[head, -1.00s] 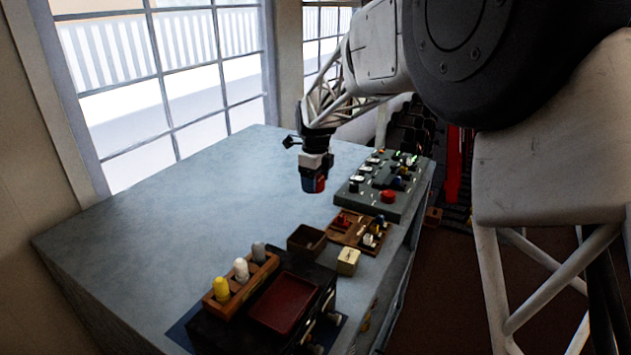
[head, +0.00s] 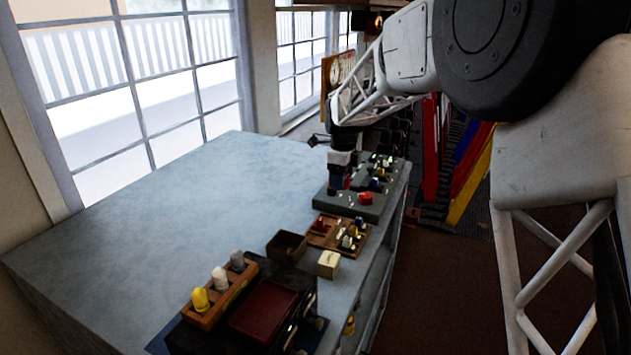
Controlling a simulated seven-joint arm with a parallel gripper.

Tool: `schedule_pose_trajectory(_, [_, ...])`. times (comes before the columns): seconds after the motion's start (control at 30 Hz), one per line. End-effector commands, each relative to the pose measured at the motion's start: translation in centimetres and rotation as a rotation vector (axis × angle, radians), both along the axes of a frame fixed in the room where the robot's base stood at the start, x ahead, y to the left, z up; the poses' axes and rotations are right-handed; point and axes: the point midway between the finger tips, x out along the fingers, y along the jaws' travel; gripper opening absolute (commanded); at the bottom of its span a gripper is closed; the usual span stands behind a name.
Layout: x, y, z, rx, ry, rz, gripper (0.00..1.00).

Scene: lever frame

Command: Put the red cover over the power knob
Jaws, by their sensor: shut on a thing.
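My gripper (head: 339,184) is at the left part of the grey-green control panel (head: 333,202), pointing down. It is shut on a small red piece, seemingly the red cover (head: 346,184), which shows only as a dark sliver between the jaws. I cannot tell whether the cover touches the panel or hovers just over it. The panel carries small levers, lights and knobs, with a larger red knob (head: 365,198) near its front right. I cannot tell which is the power knob; it may be hidden behind my gripper.
In front of the panel are a wooden tray (head: 324,243) of small parts, a dark open box (head: 286,246) and a cream block (head: 328,264). Nearer stand a rack with yellow, white and grey pegs (head: 220,279) and a dark red tray (head: 264,309). The table's left side is clear.

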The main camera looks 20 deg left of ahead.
Motion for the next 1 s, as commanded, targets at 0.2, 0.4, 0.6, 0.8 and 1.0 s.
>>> schedule_pose_trajectory(0.2, [2.9, -4.6, 0.3, 0.000, -0.001, -0.003, 0.44])
schedule_pose_trajectory(0.4, [4.1, -6.7, 0.4, 0.000, -0.001, -0.001, 0.44])
schedule_pose_trajectory(0.6, [4.3, -7.1, 0.4, 0.000, -0.001, 0.000, 0.44])
schedule_pose_trajectory(0.8, [4.3, -7.1, 0.4, 0.000, -0.001, 0.000, 0.44])
schedule_pose_trajectory(1.0, [4.3, -7.1, 0.3, 0.000, 0.000, 0.000, 0.44])
